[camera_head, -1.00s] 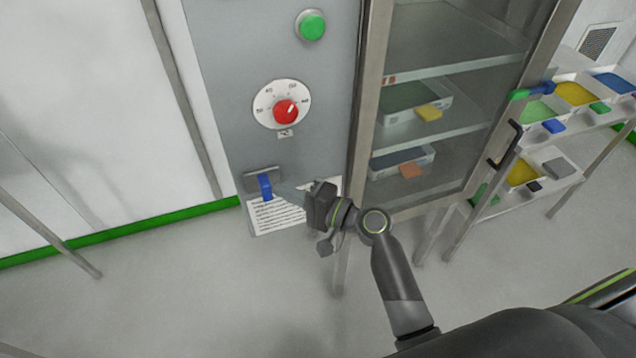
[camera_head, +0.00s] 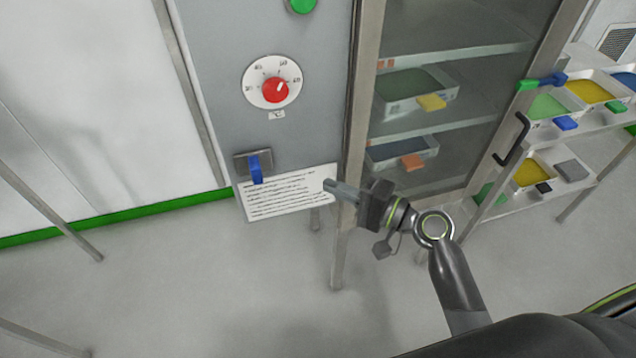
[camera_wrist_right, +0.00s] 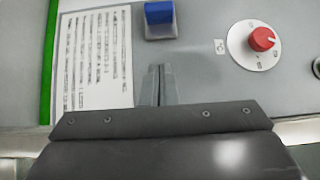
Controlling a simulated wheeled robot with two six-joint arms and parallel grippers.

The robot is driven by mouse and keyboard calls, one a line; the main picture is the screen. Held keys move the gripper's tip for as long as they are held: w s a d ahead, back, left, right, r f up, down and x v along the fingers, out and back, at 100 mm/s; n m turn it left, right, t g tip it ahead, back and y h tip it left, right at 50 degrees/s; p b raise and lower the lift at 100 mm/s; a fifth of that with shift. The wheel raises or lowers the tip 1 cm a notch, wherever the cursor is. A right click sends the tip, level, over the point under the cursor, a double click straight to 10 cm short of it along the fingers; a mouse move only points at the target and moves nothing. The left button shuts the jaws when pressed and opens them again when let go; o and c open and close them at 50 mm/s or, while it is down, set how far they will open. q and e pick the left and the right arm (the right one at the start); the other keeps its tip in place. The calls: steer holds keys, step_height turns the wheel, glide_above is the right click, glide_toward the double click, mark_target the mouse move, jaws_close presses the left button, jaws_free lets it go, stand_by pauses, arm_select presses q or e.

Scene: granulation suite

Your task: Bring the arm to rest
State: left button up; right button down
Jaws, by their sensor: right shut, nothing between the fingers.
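My right gripper (camera_head: 330,186) is shut and empty in the head view, in front of the right edge of the white text label on the grey control panel. It is to the right of the blue lever switch (camera_head: 256,168) and apart from it. In the right wrist view the closed fingers (camera_wrist_right: 158,84) point toward the panel, below the blue lever (camera_wrist_right: 160,18) in the picture. My right arm comes in from the lower right in the head view. My left gripper is not in view.
The panel (camera_head: 210,90) carries a red dial (camera_head: 275,90), a green button (camera_head: 301,4) and the label (camera_head: 290,194). Right of it is a glass-doored cabinet with trays, its black handle (camera_head: 511,140) sticking out. A shelf rack (camera_head: 560,205) with coloured trays stands far right. The floor in front is clear.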

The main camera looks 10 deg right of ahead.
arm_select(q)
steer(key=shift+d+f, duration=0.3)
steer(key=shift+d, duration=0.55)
arm_select(e)
steer(key=shift+s+d, duration=0.3)
steer(key=shift+s, duration=0.05)
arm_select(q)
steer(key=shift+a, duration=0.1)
